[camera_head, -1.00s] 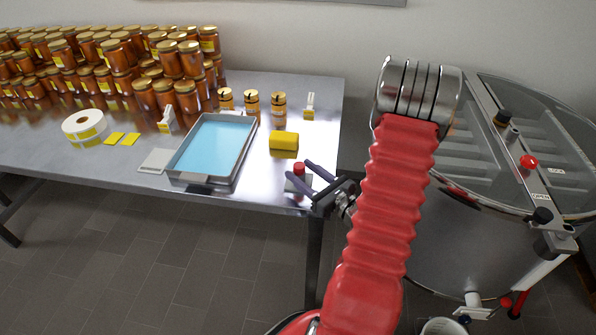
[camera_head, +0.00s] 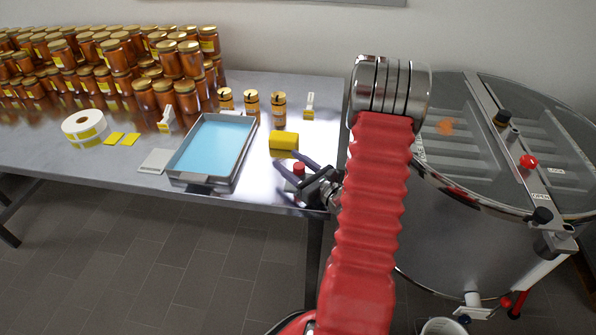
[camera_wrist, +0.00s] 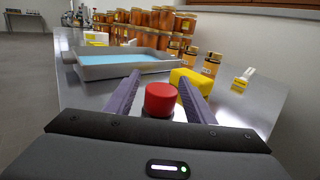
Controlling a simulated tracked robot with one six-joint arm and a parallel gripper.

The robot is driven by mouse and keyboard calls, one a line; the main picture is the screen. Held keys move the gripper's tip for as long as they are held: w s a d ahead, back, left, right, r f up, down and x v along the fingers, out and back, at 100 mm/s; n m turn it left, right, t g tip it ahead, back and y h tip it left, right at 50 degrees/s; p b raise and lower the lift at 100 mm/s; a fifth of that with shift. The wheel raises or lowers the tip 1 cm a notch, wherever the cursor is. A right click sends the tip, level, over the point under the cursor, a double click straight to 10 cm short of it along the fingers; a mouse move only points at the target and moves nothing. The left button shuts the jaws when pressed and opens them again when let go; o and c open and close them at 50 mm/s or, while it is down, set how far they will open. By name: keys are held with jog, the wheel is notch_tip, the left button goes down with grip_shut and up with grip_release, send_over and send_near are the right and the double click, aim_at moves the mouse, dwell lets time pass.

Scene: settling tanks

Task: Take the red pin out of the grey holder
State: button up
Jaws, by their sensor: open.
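The red pin (camera_head: 299,168) stands upright in the small grey holder near the front right corner of the table. In the wrist view the red pin (camera_wrist: 160,99) shows as a round red knob between my two fingers. My gripper (camera_head: 291,163) is open, with its fingers on either side of the pin. It also shows in the wrist view (camera_wrist: 159,92), where I see no clear contact with the pin. The grey holder (camera_head: 297,181) is mostly hidden behind my fingers and under the pin.
A yellow block (camera_head: 283,141) lies just behind the pin. A tray with blue inside (camera_head: 176,178) sits to the left. Several honey jars (camera_head: 251,104) stand at the back. A large steel tank (camera_head: 440,235) stands right of the table.

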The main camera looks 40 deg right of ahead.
jog(key=shift+c, duration=0.4)
jog(key=c, duration=1.1)
